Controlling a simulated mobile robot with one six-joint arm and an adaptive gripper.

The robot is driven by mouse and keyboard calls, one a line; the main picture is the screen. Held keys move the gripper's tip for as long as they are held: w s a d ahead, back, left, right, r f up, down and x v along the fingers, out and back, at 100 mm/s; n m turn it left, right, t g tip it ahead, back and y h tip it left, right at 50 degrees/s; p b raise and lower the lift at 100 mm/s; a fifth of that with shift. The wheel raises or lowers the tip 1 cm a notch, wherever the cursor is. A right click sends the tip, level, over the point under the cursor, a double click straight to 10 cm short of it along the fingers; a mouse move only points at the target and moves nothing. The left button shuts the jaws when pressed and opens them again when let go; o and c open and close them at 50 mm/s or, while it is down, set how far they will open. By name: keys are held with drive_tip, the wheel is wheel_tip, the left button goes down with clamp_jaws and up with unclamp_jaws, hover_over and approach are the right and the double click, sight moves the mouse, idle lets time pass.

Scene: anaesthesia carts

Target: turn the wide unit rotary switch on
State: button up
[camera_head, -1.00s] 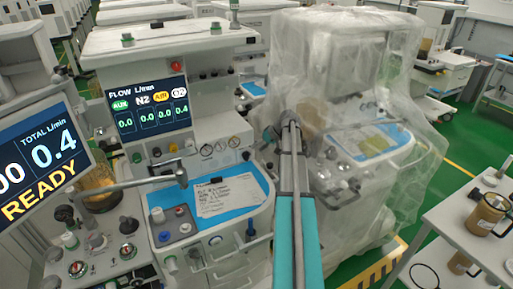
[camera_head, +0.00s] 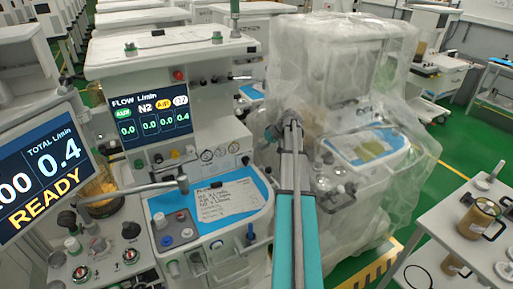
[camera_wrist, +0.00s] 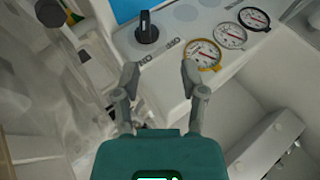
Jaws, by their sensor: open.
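In the wrist view a black rotary switch (camera_wrist: 147,28) stands on a pale panel beside a row of round gauges. It seems to be the dark knob (camera_head: 246,160) right of the gauges in the head view, on the unit with the flow display (camera_head: 150,115). My gripper (camera_wrist: 160,74) is open and empty. Its fingertips lie below the switch in the wrist picture and apart from it.
A unit under clear plastic sheeting (camera_head: 345,80) stands close on the right of my arm. A yellow-ringed gauge (camera_wrist: 202,55) is near one fingertip. A blue worktop with a paper (camera_head: 226,200) lies below the panel. A white table (camera_head: 455,235) stands at the right.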

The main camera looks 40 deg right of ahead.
drive_tip(key=shift+s+d+r+p, duration=0.6)
drive_tip(key=shift+s+d+r, duration=0.05)
drive_tip(key=shift+d+r, duration=0.2)
drive_tip(key=shift+s+d+r+p, duration=0.6)
drive_tip(key=shift+s+d+r, duration=0.1)
drive_tip(key=shift+d, duration=0.15)
drive_tip(key=shift+r, duration=0.1)
wheel_tip(320, 180, up, 4)
drive_tip(key=p, duration=0.5)
drive_tip(key=w+a+f+n+g+h, duration=0.1)
drive_tip(key=a+f+n+g, duration=0.2)
drive_tip(key=a, duration=2.4)
drive_tip(key=s+a+g+h, duration=0.1)
drive_tip(key=s+a, duration=0.2)
drive_tip(key=a, duration=0.5)
drive_tip(key=s+a+g+h, duration=0.1)
drive_tip(key=s+a, duration=0.3)
drive_tip(key=a, duration=0.4)
drive_tip(key=s+a+f+n+g+h, duration=0.1)
drive_tip(key=s+a+h, duration=0.1)
drive_tip(key=s+a, duration=0.2)
drive_tip(key=a, duration=0.3)
drive_tip(key=shift+a, duration=0.4)
